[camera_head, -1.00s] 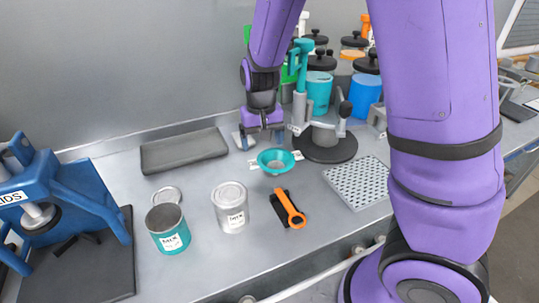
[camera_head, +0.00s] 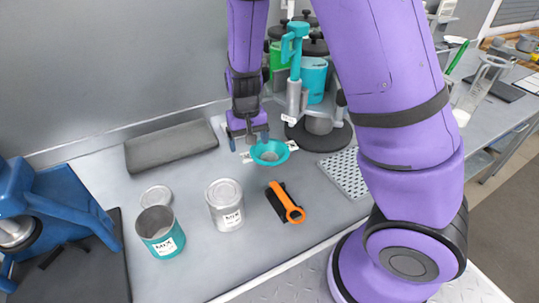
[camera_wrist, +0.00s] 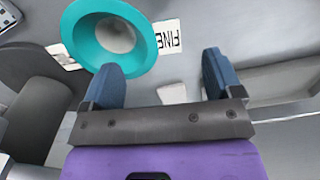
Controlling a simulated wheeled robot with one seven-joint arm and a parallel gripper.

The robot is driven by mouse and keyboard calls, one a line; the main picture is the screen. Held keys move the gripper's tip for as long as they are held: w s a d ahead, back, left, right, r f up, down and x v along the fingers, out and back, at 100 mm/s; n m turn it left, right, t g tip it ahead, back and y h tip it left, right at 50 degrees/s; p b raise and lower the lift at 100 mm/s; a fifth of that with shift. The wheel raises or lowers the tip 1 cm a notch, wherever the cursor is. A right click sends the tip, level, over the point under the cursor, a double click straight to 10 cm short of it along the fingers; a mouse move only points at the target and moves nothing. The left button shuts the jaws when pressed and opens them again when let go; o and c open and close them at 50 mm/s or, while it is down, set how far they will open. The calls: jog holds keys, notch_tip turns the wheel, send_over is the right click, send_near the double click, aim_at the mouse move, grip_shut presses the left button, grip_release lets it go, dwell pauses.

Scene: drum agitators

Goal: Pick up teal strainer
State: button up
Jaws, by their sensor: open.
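The teal strainer (camera_head: 270,153) is a shallow funnel-like bowl with a grey mesh centre, on the bench near the agitator stand. In the wrist view the strainer (camera_wrist: 113,38) lies at the upper left, its lower rim close to the left finger. My gripper (camera_head: 248,142) points down just left of the strainer. In the wrist view my gripper (camera_wrist: 163,78) is open, with nothing between its two blue fingers. I cannot tell whether the left finger touches the rim.
A label reading FINE (camera_wrist: 167,37) lies beside the strainer. An agitator stand (camera_head: 320,135) is behind right. A grey tray (camera_head: 170,146), a silver can (camera_head: 225,205), a teal MIX can (camera_head: 160,232), an orange-handled tool (camera_head: 286,203) and a perforated plate (camera_head: 345,174) are around. A blue press (camera_head: 50,215) stands left.

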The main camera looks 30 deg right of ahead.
aim_at(250, 156)
jog(key=shift+d+f, duration=0.1)
jog(key=shift+f, duration=2.2)
jog(key=c, duration=1.2)
